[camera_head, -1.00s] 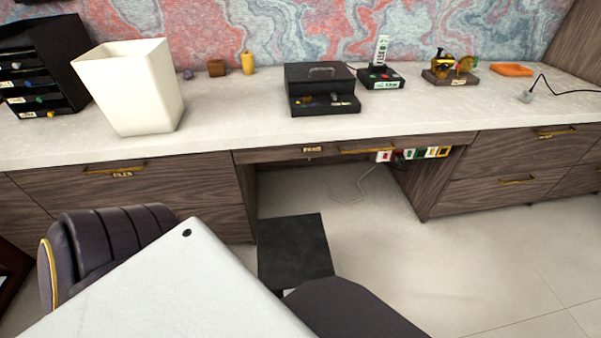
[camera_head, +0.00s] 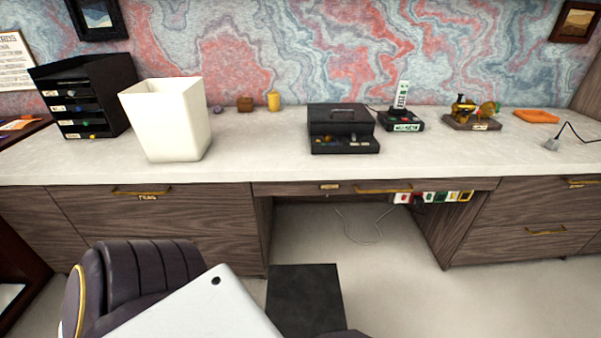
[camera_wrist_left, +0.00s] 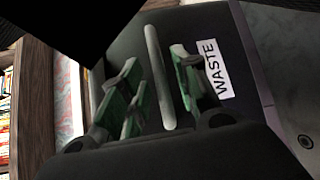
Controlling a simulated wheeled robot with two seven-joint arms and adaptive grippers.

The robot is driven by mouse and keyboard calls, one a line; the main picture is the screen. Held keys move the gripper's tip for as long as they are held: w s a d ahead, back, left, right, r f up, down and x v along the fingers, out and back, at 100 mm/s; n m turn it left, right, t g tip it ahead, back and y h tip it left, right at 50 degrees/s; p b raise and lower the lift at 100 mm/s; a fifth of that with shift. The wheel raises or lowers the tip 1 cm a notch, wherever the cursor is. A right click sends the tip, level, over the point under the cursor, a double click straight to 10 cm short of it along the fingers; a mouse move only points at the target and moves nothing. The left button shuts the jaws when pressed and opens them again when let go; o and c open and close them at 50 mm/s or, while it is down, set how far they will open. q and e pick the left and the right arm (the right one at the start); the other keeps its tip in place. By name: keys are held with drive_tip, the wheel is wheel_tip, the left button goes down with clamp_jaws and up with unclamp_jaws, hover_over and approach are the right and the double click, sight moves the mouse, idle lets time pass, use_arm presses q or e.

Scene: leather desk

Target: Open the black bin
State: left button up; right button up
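A black surface with a white WASTE label (camera_wrist_left: 209,69) and a pale bar handle (camera_wrist_left: 158,75) fills much of the left wrist view; it looks like the black bin (camera_wrist_left: 204,20). My left gripper (camera_wrist_left: 160,92) is open, with its green-padded fingers on either side of the handle. A gap shows between the handle and the fingers. In the head view neither gripper shows. A dark square shape (camera_head: 304,300) stands low in front of the desk; I cannot tell whether it is the bin.
A long desk (camera_head: 250,165) with wooden drawers holds a white open container (camera_head: 170,125), a black drawer unit (camera_head: 85,95) and a black box (camera_head: 342,128). A dark padded chair (camera_head: 130,275) stands at front left. Bare floor (camera_head: 500,300) lies at right.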

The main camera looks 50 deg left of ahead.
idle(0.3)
use_arm(q)
drive_tip(key=shift+s, duration=0.15)
drive_tip(key=s+d+r, duration=0.1)
drive_tip(key=s, duration=0.7)
drive_tip(key=shift+s+d, duration=0.1)
idle(0.3)
drive_tip(key=w, duration=0.8)
drive_tip(key=shift+w+a+f, duration=0.25)
drive_tip(key=shift+a+f, duration=0.15)
drive_tip(key=shift+a, duration=0.05)
drive_tip(key=shift+a, duration=0.15)
